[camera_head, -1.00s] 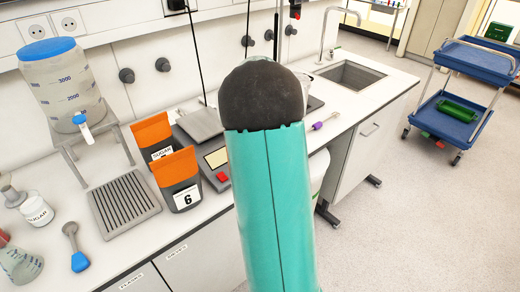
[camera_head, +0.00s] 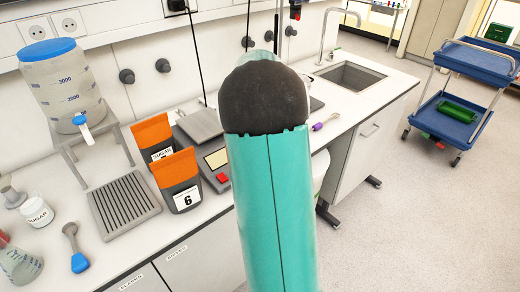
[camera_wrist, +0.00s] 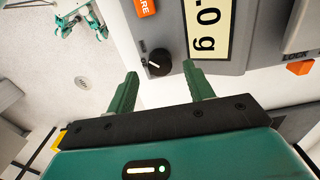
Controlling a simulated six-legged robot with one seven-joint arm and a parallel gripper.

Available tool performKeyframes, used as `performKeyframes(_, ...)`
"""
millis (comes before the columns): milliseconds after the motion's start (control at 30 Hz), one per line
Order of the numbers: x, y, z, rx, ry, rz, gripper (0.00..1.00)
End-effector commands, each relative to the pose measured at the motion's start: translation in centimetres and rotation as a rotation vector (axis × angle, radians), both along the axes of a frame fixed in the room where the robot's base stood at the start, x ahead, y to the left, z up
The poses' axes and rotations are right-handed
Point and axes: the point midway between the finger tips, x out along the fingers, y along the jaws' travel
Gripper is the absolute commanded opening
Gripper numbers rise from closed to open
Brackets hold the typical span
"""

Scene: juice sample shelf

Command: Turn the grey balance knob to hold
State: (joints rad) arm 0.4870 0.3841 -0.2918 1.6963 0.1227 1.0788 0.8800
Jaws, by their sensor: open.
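The grey balance (camera_head: 219,166) stands on the bench, partly hidden by my arm in the head view. In the wrist view its casing (camera_wrist: 226,66) shows a pale display (camera_wrist: 207,30) reading ".0 g". Its dark round knob (camera_wrist: 158,62) has a white pointer mark directed toward the picture's left. A small label sits near the knob, too small to read. My gripper (camera_wrist: 160,78) is open and empty. Its two green fingers are spread either side of the knob in the picture; contact cannot be told. My arm hides the gripper in the head view.
An orange button (camera_wrist: 145,7) lies beside the display. Another grey unit (camera_wrist: 303,30) marked "LOCK" is at the right. Orange-topped bags (camera_head: 178,180), a slotted tray (camera_head: 123,205) and a water container (camera_head: 64,85) stand left of the balance.

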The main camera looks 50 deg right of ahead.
Motion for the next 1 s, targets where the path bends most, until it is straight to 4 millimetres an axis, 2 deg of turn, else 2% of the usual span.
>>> performKeyframes(100,0.0,-0.1,2.9,-0.004,-0.005,-0.001,0.52)
performKeyframes(300,0.1,0.0,7.2,-0.002,-0.004,0.0,0.52)
performKeyframes(500,0.0,0.0,10.0,-0.001,0.0,0.0,0.52)
performKeyframes(633,0.0,0.0,10.6,0.0,0.0,0.0,0.52)
performKeyframes(1000,0.0,0.0,10.6,0.0,0.001,-0.001,0.52)
